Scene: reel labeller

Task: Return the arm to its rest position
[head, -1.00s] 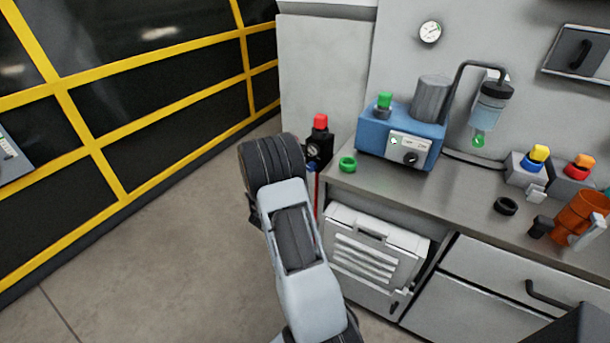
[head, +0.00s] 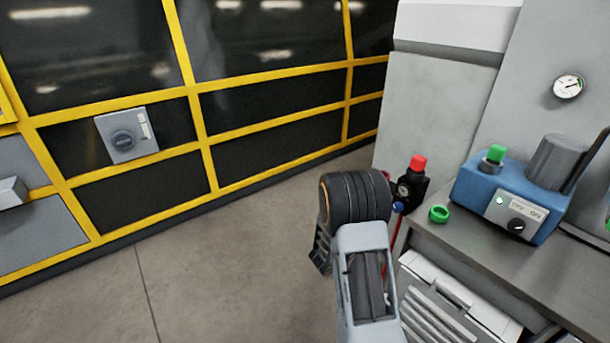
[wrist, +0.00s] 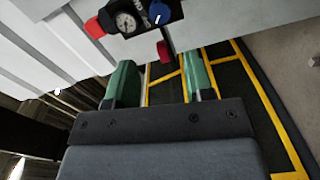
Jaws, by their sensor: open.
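My arm (head: 362,260) stands in the lower middle of the head view, in front of the bench's left end, with its dark ribbed joint uppermost. My gripper (wrist: 160,82) shows in the wrist view as two green fingers set apart, with nothing held between them. The fingertips point toward the floor and the yellow-framed panels. My gripper cannot be made out clearly in the head view.
A gauge unit with a red knob (head: 409,187) is close beside my arm; it also shows near the fingers (wrist: 128,22). A green ring (head: 439,213) and blue machine (head: 512,190) stand on the bench (head: 470,249). Open floor (head: 220,265) lies left.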

